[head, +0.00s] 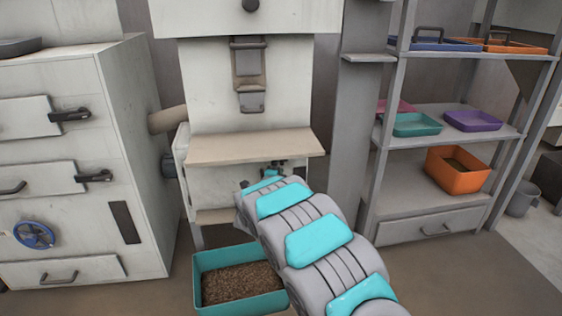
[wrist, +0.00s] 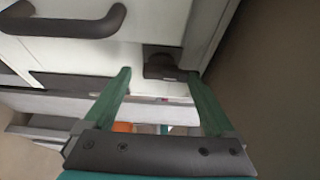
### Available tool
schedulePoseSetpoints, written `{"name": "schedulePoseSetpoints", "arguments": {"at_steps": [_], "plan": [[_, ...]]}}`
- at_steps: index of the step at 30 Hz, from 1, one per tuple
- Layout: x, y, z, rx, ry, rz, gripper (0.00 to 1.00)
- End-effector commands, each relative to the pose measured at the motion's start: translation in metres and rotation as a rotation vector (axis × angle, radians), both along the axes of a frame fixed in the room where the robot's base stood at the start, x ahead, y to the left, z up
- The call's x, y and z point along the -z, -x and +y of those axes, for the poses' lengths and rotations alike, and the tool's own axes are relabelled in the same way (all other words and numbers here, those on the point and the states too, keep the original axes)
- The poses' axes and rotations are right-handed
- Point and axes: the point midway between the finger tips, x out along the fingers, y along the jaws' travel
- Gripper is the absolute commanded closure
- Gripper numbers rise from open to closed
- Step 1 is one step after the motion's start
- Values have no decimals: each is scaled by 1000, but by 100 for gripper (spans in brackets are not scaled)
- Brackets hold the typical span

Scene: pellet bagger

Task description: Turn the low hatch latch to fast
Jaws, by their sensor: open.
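A dark latch (wrist: 164,64) sits at the edge of a pale hatch panel (wrist: 150,28) in the wrist view. My gripper (wrist: 158,74) is open, with its two green fingers on either side of the latch. The right fingertip is close to the latch's end; I cannot tell whether it touches. In the head view my arm reaches below the tan ledge of the middle machine. The latch's exact angle is hard to read.
A dark bar handle (wrist: 65,22) is left of the latch. The tan ledge (head: 240,145) overhangs my gripper. A teal bin of pellets (head: 202,292) stands below. A cabinet with black latches (head: 70,115) is at left, a shelf rack (head: 440,190) at right.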

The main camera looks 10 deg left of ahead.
Motion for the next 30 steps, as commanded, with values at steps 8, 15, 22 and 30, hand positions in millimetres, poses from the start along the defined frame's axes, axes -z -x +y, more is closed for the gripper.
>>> {"name": "schedulePoseSetpoints", "arguments": {"at_steps": [8,15,22,30], "plan": [[0,-14,-2,-1,0,0,10],[0,-14,-1,-1,1,0,11],[0,-14,-1,-1,1,0,37],[0,-14,-1,-1,1,0,67]]}}
